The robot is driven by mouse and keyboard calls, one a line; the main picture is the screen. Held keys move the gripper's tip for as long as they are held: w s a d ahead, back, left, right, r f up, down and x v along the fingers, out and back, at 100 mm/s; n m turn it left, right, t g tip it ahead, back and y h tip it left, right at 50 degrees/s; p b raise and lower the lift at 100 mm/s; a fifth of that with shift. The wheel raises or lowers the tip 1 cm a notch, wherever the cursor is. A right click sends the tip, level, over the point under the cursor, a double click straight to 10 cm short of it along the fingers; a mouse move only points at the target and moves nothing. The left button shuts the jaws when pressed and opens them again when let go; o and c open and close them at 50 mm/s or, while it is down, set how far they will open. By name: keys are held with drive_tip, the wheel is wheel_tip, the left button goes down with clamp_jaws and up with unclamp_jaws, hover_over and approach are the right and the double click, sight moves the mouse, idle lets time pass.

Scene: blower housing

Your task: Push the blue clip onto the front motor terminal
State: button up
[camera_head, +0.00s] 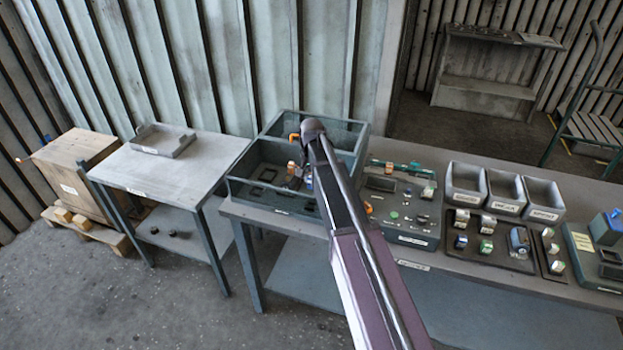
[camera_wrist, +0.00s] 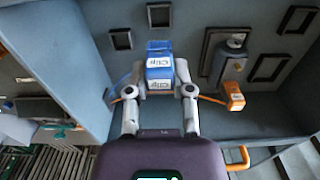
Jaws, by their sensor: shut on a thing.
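In the wrist view the blue clip (camera_wrist: 158,72), labelled "Clip", sits between the fingers of my gripper (camera_wrist: 158,88), which is shut on it. A second blue labelled face (camera_wrist: 158,46) shows just beyond it; I cannot tell whether it is part of the same clip. A blue lead runs off to the left. To the right a grey cylindrical motor-like part (camera_wrist: 231,66) stands against the panel, with an orange labelled clip (camera_wrist: 234,96) at its near end. The front terminal cannot be made out. In the head view my arm largely hides the gripper inside the open housing (camera_head: 262,200).
The housing walls rise close around my gripper, and its panel has several dark square frames (camera_wrist: 158,14). An orange handle-like loop (camera_wrist: 239,158) is at lower right. In the head view, a part board (camera_head: 407,236) and grey bins (camera_head: 466,183) stand right; a mostly clear table (camera_head: 190,172) stands left.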

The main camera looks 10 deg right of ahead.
wheel_tip(320, 180, up, 7)
drive_tip(key=p, duration=0.7)
drive_tip(key=shift+f+b, duration=0.55)
drive_tip(key=shift+d, duration=0.15)
